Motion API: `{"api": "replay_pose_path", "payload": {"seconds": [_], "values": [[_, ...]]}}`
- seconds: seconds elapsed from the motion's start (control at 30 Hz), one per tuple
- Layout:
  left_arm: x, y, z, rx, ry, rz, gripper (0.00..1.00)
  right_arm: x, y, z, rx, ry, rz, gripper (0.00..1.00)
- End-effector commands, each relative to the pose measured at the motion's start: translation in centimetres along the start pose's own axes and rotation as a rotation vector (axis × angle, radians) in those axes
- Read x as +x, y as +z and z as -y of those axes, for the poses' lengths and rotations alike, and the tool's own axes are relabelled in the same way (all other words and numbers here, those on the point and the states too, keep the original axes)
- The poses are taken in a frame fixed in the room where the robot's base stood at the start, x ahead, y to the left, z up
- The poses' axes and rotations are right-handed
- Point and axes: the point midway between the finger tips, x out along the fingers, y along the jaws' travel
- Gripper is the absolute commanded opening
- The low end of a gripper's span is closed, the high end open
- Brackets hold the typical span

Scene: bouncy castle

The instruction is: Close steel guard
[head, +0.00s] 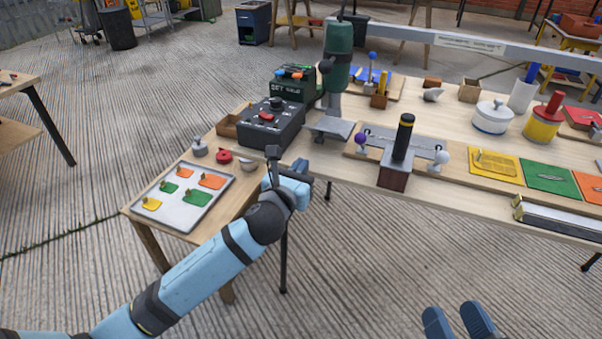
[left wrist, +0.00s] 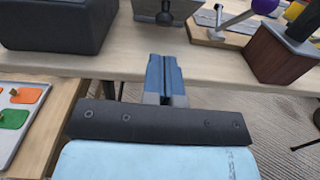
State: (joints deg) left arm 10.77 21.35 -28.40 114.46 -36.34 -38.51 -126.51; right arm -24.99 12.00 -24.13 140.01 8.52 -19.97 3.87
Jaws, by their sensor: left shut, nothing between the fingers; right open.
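A flat grey steel plate (head: 331,127), which looks like the steel guard, lies tilted at the foot of a green upright machine (head: 338,68) on the long table. In the left wrist view the plate (left wrist: 168,6) is at the top edge with a dark knob on its near side, partly cut off. My left gripper (head: 300,166) is shut and empty at the table's near edge, short of the plate; its fingers (left wrist: 163,80) point toward it, apart from it. My right gripper (head: 457,319) is open and empty at the bottom of the head view, away from the table.
A dark control box (head: 271,125) with a red button stands left of the plate. A wooden block with a black post (head: 398,152) and a purple-knobbed lever (head: 361,139) stand to its right.

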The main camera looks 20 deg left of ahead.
Motion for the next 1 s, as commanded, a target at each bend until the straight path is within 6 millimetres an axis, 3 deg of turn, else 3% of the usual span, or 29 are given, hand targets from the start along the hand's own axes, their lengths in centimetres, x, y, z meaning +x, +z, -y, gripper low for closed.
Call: {"api": "replay_pose_path", "payload": {"seconds": [0.2, 0.4, 0.83, 1.0], "values": [[4.0, -0.2, 0.1, -0.004, 0.001, 0.001, 0.00, 0.0, 2.3, -0.4, 0.001, -0.007, 0.067, 0.60], [6.0, -0.1, 0.0, -0.003, 0.000, 0.001, 0.00, -0.1, 3.3, -0.5, 0.002, -0.011, 0.105, 0.60], [6.4, 0.0, 0.0, -0.004, -0.001, -0.001, 0.00, -0.1, 3.4, -0.5, 0.002, -0.012, 0.114, 0.60], [6.4, 0.4, 0.0, -0.003, -0.001, -0.009, 0.00, 0.0, 2.5, -0.4, 0.000, -0.010, 0.099, 0.60]]}}
